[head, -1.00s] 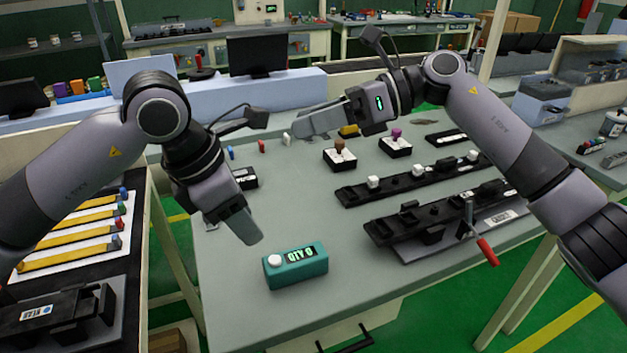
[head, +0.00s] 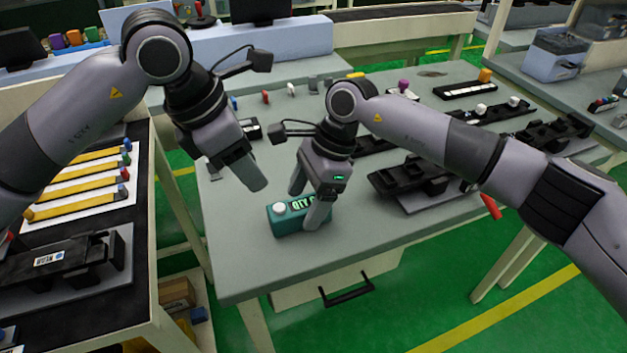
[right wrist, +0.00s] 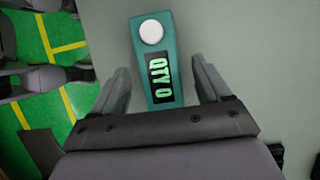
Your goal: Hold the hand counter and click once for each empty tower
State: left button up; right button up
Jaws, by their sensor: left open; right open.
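The teal hand counter (head: 286,224) lies on the grey table near its front left, with a white round button on its left end. In the right wrist view the counter (right wrist: 153,84) reads "QTY 0" and lies between my open right fingers, with gaps on both sides. My right gripper (head: 307,196) is open, reaching down over the counter's right part. My left gripper (head: 254,178) is open and empty above the table, behind and left of the counter. A black strip (head: 500,112) carries white clips (head: 481,109); a nearer black strip (head: 405,182) has dark raised blocks.
A red-handled clamp (head: 491,206) is at the table's right front. A side bench at left holds yellow strips (head: 88,172) and a black part (head: 52,259). Small coloured pieces stand at the table's back. The table front (head: 345,238) right of the counter is clear.

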jog(key=shift+x, duration=0.9)
jog(key=c, duration=1.1)
pick_arm(q)
grip_shut()
